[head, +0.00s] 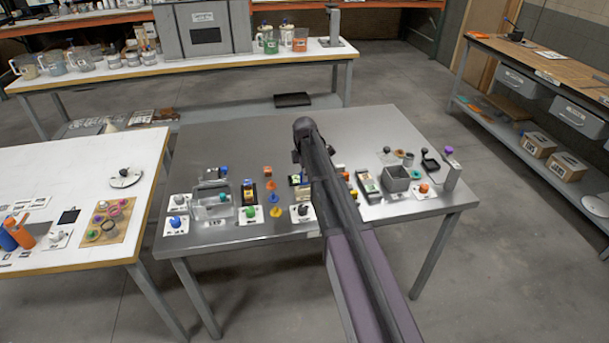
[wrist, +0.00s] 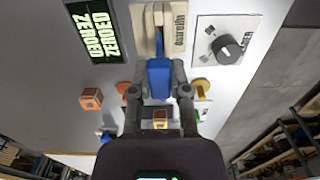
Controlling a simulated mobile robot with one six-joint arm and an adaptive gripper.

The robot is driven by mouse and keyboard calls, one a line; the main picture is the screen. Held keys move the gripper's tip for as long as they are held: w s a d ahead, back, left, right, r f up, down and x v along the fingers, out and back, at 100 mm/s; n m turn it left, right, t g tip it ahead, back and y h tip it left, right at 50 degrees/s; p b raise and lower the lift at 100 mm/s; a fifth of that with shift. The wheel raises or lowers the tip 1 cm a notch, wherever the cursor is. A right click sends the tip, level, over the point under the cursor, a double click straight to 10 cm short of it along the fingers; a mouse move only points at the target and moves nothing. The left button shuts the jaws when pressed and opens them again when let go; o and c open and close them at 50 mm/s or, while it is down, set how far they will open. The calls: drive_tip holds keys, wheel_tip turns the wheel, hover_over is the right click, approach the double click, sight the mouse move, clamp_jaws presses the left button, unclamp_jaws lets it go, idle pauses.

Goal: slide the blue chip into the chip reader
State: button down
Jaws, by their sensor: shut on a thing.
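The blue chip (wrist: 160,77) is between the fingers of my gripper (wrist: 163,92) in the wrist view, and the gripper is shut on it. A beige device with a central groove (wrist: 172,22), seemingly the chip reader, lies just beyond the chip. The chip's far end is at the near end of the groove. I cannot tell whether its tip is inside or only above it. In the head view my arm covers the gripper, the chip and most of the reader.
A black display reading "ZEROED" (wrist: 97,32) is left of the reader, and a white plate with a black knob (wrist: 228,46) is right. An orange cube (wrist: 91,98) and a yellow disc (wrist: 203,87) lie nearby. The metal table (head: 240,137) is clear toward its back.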

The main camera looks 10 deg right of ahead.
sight(305, 183)
drive_tip(key=shift+f+b, duration=2.05)
drive_tip(key=c, duration=0.5)
unclamp_jaws()
drive_tip(key=shift+r, duration=0.1)
idle(0.4)
